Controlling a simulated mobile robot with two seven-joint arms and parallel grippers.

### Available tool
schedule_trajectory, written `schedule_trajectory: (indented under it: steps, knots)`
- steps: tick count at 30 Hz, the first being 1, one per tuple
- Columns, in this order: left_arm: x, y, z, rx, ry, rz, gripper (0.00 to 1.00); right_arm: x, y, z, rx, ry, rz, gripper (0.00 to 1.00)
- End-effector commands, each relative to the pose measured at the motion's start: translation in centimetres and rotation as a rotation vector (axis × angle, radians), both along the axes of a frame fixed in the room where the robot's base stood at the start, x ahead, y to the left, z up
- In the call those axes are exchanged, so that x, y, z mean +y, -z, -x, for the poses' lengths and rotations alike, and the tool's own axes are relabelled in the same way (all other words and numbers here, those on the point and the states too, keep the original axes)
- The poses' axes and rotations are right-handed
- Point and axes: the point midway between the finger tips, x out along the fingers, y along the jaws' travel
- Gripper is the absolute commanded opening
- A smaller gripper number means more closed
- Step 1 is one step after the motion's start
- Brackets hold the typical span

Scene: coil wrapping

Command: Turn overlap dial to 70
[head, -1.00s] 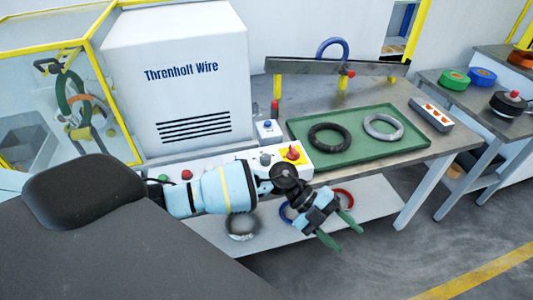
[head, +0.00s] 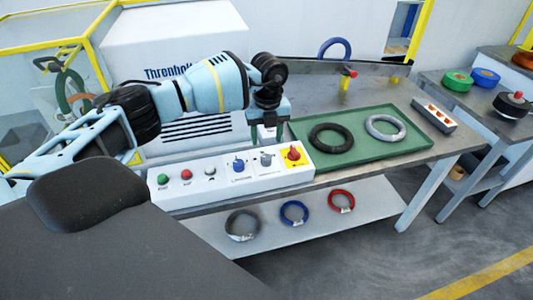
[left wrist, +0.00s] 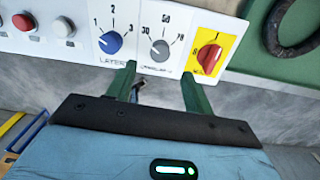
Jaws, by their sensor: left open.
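The overlap dial (head: 266,159) is a grey knob on the white control panel, between a blue knob and a red switch on a yellow plate. In the left wrist view the grey dial (left wrist: 160,51) has the marks 30, 50 and 70 around it. I cannot tell for sure which mark it points to. My right gripper is not in view.
The blue layers knob (left wrist: 110,42) and the red switch (left wrist: 208,58) flank the dial closely. Green, red and white buttons are farther left. A green tray (head: 360,150) with a black and a grey coil lies to the right. Several coils sit on the lower shelf (head: 330,220).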

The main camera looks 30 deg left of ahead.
Motion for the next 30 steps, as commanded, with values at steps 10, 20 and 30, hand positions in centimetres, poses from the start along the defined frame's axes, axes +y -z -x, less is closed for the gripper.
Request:
schedule_trajectory:
  steps: [10,20,30]
  knots:
    - [0.0,5.2,0.2,0.005,0.001,0.001,0.52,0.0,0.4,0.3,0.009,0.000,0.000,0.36]
    - [0.0,7.2,0.1,0.000,0.003,0.003,0.52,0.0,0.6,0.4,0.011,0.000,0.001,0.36]
    - [0.0,7.2,0.1,0.000,0.003,0.003,0.35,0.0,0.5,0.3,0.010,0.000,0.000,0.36]
